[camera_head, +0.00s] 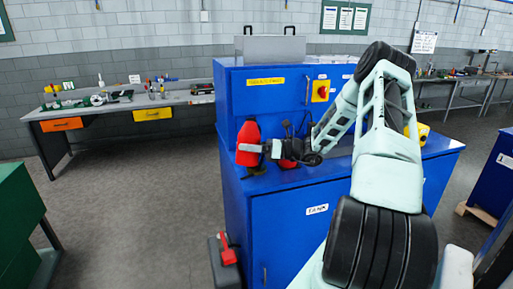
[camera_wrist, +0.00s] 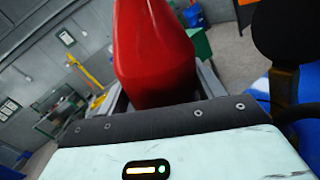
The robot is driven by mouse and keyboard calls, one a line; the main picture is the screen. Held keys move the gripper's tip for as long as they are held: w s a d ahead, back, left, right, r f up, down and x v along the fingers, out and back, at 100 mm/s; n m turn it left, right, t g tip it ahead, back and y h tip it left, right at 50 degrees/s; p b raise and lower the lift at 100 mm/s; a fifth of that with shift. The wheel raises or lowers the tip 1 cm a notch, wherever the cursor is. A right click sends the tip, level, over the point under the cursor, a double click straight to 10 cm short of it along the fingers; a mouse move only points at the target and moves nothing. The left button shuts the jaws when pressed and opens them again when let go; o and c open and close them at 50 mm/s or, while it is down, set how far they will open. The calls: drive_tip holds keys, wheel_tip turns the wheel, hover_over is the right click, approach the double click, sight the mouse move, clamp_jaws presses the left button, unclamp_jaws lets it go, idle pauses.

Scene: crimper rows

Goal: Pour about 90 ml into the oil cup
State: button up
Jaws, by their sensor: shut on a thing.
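A red bottle (camera_head: 248,132) is in my gripper (camera_head: 254,149) at the left front corner of the blue bench. One pale finger shows across its side. The bottle also fills the upper middle of the wrist view (camera_wrist: 154,55), close in front of the gripper's palm. A small dark shape (camera_head: 254,172) shows just below the bottle in the head view. I cannot tell whether it is the oil cup or part of the bottle. No oil cup is clearly seen, and no liquid stream is visible.
The blue bench (camera_head: 290,215) has a raised back panel with a red and yellow switch (camera_head: 321,90). Another red thing (camera_head: 288,163) is partly hidden behind my gripper. My arm covers much of the bench's right side. A workbench with tools (camera_head: 130,103) stands at back left.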

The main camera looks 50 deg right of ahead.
drive_tip(key=shift+w+d+r+m+t, duration=0.15)
drive_tip(key=shift+d+m+t, duration=0.15)
drive_tip(key=shift+m, duration=0.7)
drive_tip(key=shift+d+r+m+p, duration=0.3)
drive_tip(key=shift+r+m+p, duration=0.4)
drive_tip(key=shift+r+m, duration=0.3)
drive_tip(key=shift+a+f+m+t, duration=0.1)
drive_tip(key=shift+f+m+t, duration=0.25)
drive_tip(key=shift+m+t, duration=0.05)
drive_tip(key=m, duration=0.2)
drive_tip(key=shift+a+f+m+t+h, duration=0.2)
drive_tip(key=shift+a+m+t+h, duration=0.1)
drive_tip(key=shift+m+t, duration=0.1)
drive_tip(key=shift+a+f+m+h+b, duration=0.15)
drive_tip(key=shift+f+m+b, duration=0.15)
drive_tip(key=shift+m, duration=0.3)
drive_tip(key=shift+a+f+m+h+b, duration=0.15)
drive_tip(key=shift+f+m+b, duration=0.1)
drive_tip(key=shift+m, duration=0.35)
drive_tip(key=shift+s+m+t, duration=0.2)
drive_tip(key=shift+m+t, duration=0.3)
drive_tip(key=shift+m, duration=0.4)
drive_tip(key=shift+r+m+p, duration=0.15)
drive_tip(key=shift+m+p, duration=0.35)
drive_tip(key=shift+p, duration=0.05)
drive_tip(key=shift+h, duration=0.3)
